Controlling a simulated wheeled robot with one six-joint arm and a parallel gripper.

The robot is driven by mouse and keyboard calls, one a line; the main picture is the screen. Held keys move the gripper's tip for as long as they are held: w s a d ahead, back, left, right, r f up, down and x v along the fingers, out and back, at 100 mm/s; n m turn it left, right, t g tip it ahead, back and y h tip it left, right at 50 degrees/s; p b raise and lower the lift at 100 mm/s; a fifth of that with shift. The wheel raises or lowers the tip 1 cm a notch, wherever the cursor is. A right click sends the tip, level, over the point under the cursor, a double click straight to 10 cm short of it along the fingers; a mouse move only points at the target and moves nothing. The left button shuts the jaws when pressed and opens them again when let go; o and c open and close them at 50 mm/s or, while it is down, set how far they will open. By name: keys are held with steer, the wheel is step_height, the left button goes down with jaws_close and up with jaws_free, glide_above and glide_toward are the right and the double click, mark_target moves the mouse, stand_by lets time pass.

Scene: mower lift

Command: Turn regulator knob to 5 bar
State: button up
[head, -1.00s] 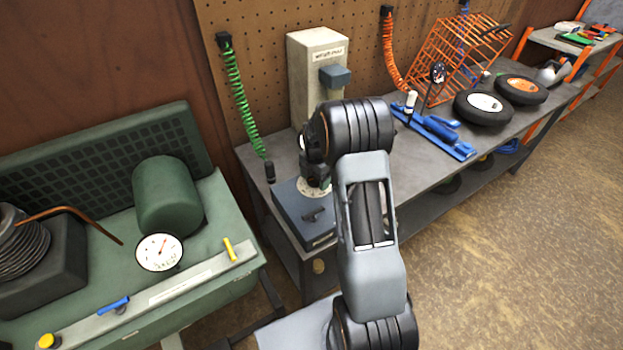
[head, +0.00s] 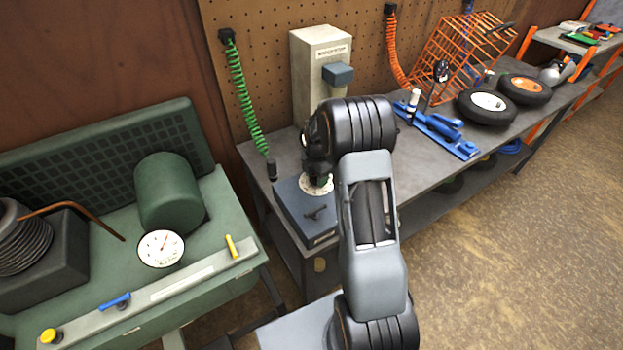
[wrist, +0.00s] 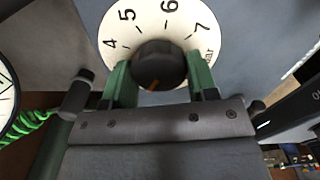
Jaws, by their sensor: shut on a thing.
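The regulator knob (wrist: 158,65) is dark and round, with an orange mark at its lower edge in the wrist view. It sits at the middle of a cream dial (wrist: 186,16) with 4, 5, 6 and 7 showing along the top. The orange mark is on the side away from these numbers. My gripper (wrist: 160,76) has green fingertips on both sides of the knob and is shut on it. In the head view, the dial (head: 308,190) is on a blue-grey box (head: 300,218); my wrist hides the knob there.
A green compressor (head: 168,195) with a white gauge (head: 161,248) stands at the left. A beige column (head: 315,85) stands behind the box. A blue tool (head: 440,130) and wheels (head: 487,105) lie farther along the bench. Open floor (head: 520,240) is at the right.

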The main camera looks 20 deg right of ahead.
steer(key=m, duration=0.1)
steer(key=m+b, duration=0.1)
steer(key=m, duration=0.1)
steer(key=shift+d, duration=0.25)
steer(key=m+b, duration=0.1)
steer(key=m, duration=0.3)
steer(key=shift+m+b, duration=0.4)
steer(key=m+b, duration=0.1)
steer(key=m, duration=0.6)
steer(key=shift+s+f, duration=0.1)
steer(key=shift+s, duration=0.05)
steer(key=m+b, duration=0.1)
steer(key=m, duration=0.3)
steer(key=shift+a, duration=0.1)
steer(key=m, duration=0.7)
steer(key=shift+b, duration=0.35)
steer(key=shift+a+m, duration=0.1)
steer(key=shift+m, duration=1.8)
